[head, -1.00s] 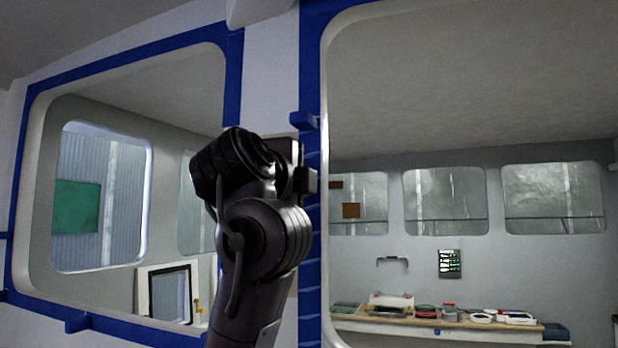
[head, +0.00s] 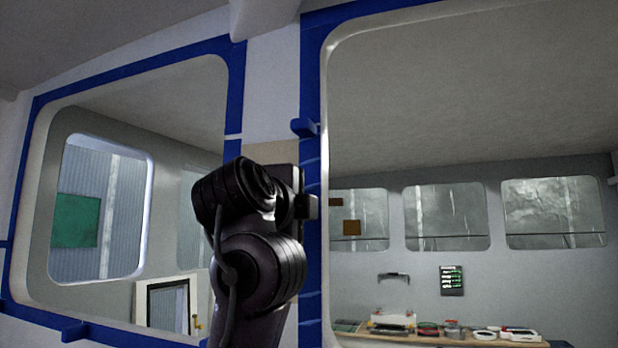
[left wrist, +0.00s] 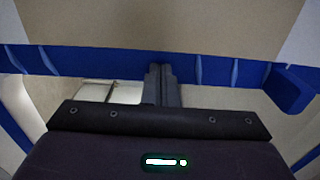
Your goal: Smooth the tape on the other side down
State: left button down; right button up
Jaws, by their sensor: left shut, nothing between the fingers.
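Blue masking tape (head: 310,255) runs down the left side of the right-hand window opening. The same strip (left wrist: 110,60) crosses the left wrist view from side to side, with raised ridges on both sides of my fingers. A blue tab (head: 303,127) sticks out near the strip's top; it also shows at the right in the left wrist view (left wrist: 288,90). My left gripper (head: 311,207) is shut and empty, its fingertips over the strip below the tab. In the left wrist view its closed fingers (left wrist: 162,72) overlap the tape; whether they press on it I cannot tell. My right gripper is out of view.
Blue tape (head: 232,95) also frames the left window, with a tab (head: 75,331) at its bottom edge. Through the right opening, a workbench (head: 385,340) with several items stands far behind.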

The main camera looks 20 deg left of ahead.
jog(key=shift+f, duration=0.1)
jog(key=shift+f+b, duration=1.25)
jog(key=shift+b, duration=0.1)
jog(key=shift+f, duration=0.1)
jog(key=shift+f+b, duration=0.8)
jog(key=shift+b, duration=0.1)
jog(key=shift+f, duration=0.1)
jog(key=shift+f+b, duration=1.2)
jog(key=shift+b, duration=0.1)
